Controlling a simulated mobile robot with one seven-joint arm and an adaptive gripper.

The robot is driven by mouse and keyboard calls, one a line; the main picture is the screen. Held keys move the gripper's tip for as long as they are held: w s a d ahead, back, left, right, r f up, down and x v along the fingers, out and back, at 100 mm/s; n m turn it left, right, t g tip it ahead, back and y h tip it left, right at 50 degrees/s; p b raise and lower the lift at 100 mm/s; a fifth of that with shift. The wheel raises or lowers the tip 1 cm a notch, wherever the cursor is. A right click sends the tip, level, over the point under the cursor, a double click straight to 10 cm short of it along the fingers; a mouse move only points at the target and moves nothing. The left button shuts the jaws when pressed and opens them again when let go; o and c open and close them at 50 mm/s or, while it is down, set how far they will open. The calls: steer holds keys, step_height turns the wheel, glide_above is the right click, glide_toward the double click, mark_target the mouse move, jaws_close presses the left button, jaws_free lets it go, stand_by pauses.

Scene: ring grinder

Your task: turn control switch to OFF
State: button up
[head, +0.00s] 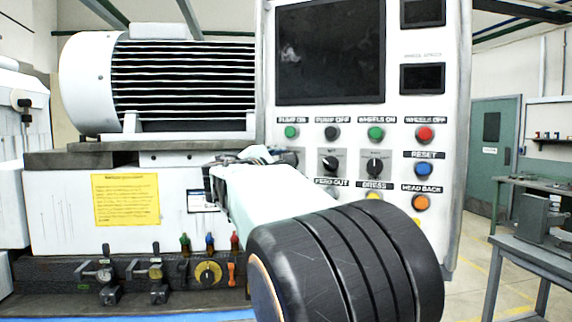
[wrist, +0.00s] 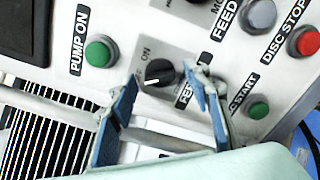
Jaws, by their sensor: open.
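The control switch (wrist: 159,73) is a round black knob with a white pointer line on a grey plate. In the head view my gripper (head: 272,158) is in front of the panel below PUMP ON, and my arm hides most of that area.
The green PUMP ON button (wrist: 100,52) is close to the left finger. Another black knob (head: 330,162), a grey FEED button (wrist: 260,14) and a red DISC STOP button (wrist: 304,43) are nearby. A green START button (wrist: 258,108) is right of the right finger.

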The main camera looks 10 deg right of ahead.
steer(key=v, duration=1.2)
